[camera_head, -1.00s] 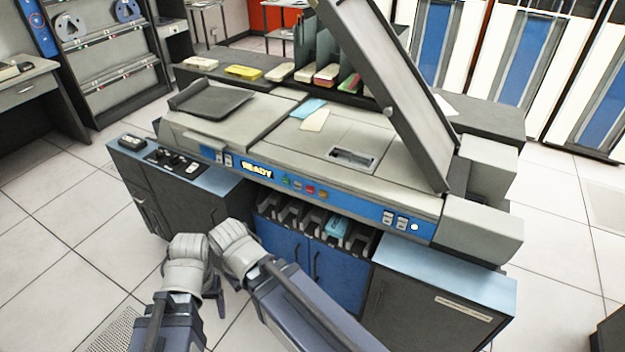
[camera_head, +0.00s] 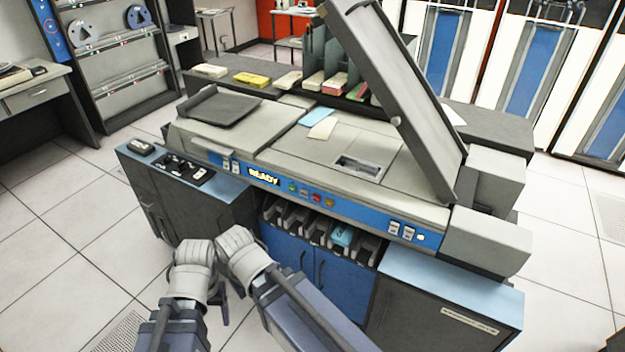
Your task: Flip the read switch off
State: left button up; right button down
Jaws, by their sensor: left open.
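The card machine (camera_head: 300,150) fills the middle, with a blue control strip along its front. A lit READY sign (camera_head: 264,177) is on the strip. A pair of small switches (camera_head: 231,166) sits left of the sign, and another pair (camera_head: 401,231) sits at the strip's right end. Their labels are too small to read, so I cannot tell which is the read switch or its position. A dark part of my left gripper (camera_head: 222,304) shows low in front of the cabinet, apart from the switches and mostly hidden by my arm links. My right gripper is not identifiable.
A raised grey lid (camera_head: 395,105) leans over the machine's right side. A low side panel (camera_head: 178,166) with knobs is at the left. Card slots (camera_head: 290,220) sit above blue doors (camera_head: 285,262). Open tiled floor (camera_head: 50,240) lies at the left.

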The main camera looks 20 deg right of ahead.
aim_at(393, 228)
jog(key=z, duration=1.45)
